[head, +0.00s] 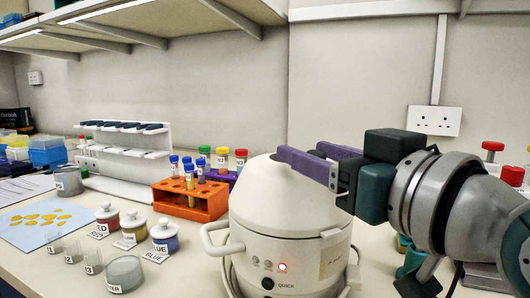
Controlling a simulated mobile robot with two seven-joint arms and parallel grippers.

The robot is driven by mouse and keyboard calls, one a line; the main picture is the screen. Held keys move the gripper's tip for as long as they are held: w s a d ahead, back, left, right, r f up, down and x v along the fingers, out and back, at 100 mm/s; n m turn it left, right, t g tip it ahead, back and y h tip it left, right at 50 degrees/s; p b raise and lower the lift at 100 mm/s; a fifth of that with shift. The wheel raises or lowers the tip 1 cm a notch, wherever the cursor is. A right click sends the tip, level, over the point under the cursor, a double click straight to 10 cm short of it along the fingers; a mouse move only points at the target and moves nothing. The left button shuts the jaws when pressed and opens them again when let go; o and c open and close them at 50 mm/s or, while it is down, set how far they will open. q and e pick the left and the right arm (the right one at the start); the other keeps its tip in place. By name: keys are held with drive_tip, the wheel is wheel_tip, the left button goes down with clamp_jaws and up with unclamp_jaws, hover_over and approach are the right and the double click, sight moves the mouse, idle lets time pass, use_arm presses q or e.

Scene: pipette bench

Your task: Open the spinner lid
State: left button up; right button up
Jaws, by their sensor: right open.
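The spinner (262,262) is a white rounded machine on the bench, with small buttons, a glowing red light and a dark knob on its front. Its white domed lid (268,200) is down on the body. My right gripper (299,148) comes in from the right at the top of the lid, with its two purple fingers apart. The fingers lie at or just over the lid's upper right side; I cannot tell if they touch it. The part of the lid behind them is hidden. My left gripper is not in view.
An orange rack (190,204) with capped tubes stands left of the spinner. Labelled jars (164,236), small cups and a blue sheet (40,238) lie further left. A white pipette stand (125,150) is behind. Red-capped items (512,175) stand at the far right.

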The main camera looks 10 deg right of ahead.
drive_tip(key=shift+c, duration=0.2)
clamp_jaws()
idle(1.1)
